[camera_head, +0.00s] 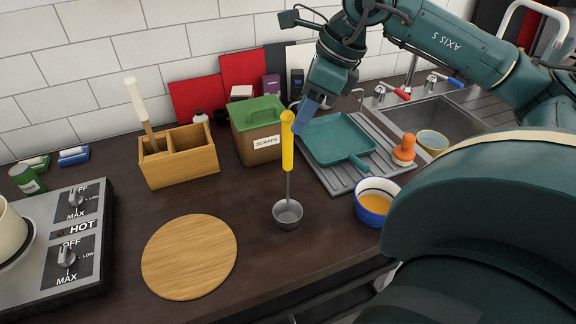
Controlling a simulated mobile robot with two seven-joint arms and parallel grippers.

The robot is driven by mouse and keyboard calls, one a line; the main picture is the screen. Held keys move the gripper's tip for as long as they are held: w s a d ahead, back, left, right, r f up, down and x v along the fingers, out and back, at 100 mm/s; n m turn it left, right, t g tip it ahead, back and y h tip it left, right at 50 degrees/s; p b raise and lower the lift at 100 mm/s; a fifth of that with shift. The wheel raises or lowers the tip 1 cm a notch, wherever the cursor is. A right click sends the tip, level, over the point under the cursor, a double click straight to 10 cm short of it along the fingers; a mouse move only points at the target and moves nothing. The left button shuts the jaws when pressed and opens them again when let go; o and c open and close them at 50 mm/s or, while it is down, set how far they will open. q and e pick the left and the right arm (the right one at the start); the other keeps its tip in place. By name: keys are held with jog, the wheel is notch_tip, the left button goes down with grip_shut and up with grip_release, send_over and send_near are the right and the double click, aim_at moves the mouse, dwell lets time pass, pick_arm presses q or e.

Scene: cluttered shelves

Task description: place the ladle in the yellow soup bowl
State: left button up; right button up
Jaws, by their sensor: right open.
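The ladle has a yellow handle (288,142) and a grey cup (288,214). It is upright over the dark counter; whether the cup touches the counter is hard to tell. My right gripper (304,116) is at the upper part of the handle and open; its blue finger is just right of the handle, and the other finger is hard to make out. A blue bowl with a white inside and yellow-orange contents (377,203) stands on the counter right of the ladle. Another bowl, yellowish outside (432,142), is in the sink. My left gripper is not in view.
A round wooden board (190,256) lies left of the ladle. A wooden utensil box (178,157), green-lidded scraps bin (258,130) and teal pan (338,140) stand behind. An orange-handled brush (404,150) is by the sink (440,112). A hot plate (62,240) is at left.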

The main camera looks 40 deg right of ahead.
jog(key=p, duration=0.2)
send_over(287, 168)
jog(key=f, duration=0.6)
jog(key=shift+w+d+f, duration=0.3)
jog(key=shift+w+d, duration=0.05)
grip_shut()
